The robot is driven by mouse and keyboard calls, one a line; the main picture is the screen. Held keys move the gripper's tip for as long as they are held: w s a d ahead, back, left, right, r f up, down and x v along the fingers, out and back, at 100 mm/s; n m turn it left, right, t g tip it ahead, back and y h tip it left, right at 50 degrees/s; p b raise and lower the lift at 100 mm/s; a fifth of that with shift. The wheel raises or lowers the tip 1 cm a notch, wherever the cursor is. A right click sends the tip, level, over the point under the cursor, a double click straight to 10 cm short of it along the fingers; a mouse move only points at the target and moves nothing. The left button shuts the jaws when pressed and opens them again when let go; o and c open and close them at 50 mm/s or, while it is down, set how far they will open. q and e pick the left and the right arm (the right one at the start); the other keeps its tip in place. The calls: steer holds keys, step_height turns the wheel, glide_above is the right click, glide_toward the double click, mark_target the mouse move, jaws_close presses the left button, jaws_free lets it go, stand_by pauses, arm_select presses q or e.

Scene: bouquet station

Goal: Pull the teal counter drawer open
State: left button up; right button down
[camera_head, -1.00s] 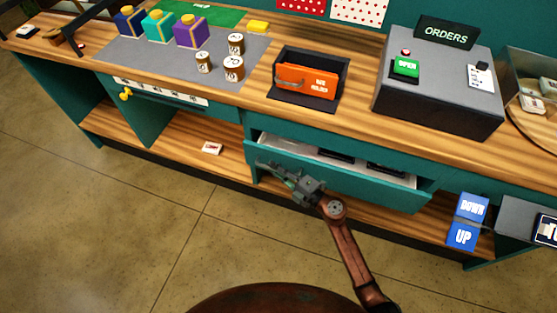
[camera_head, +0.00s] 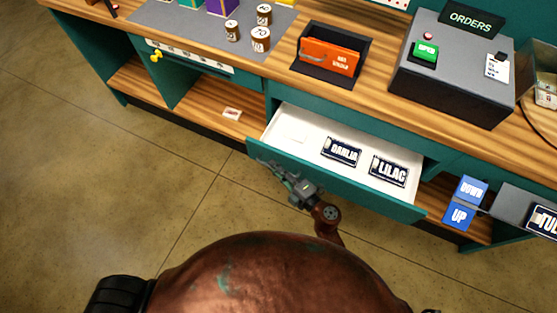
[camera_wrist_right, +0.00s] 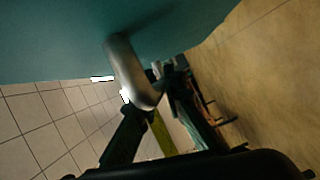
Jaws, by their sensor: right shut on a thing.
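The teal counter drawer (camera_head: 345,184) stands well out from the counter in the head view, its white inside showing. Labelled DAHLIA (camera_head: 342,152) and LILAC (camera_head: 388,171) cards lie in it. My right gripper (camera_head: 268,168) is at the drawer's front, near its left end. In the right wrist view the silver bar handle (camera_wrist_right: 130,72) sits on the teal front, and my right gripper (camera_wrist_right: 150,110) is shut on it. Exact finger contact is partly hidden in the dark. My left gripper is not in view.
Blue DOWN and UP buttons (camera_head: 460,215) are at the right. The floor (camera_head: 120,180) before the counter is clear at the left.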

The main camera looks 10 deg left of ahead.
steer(key=shift+s+f, duration=0.1)
steer(key=shift+s, duration=0.15)
steer(key=c, duration=2)
jaws_free()
steer(key=v, duration=1.2)
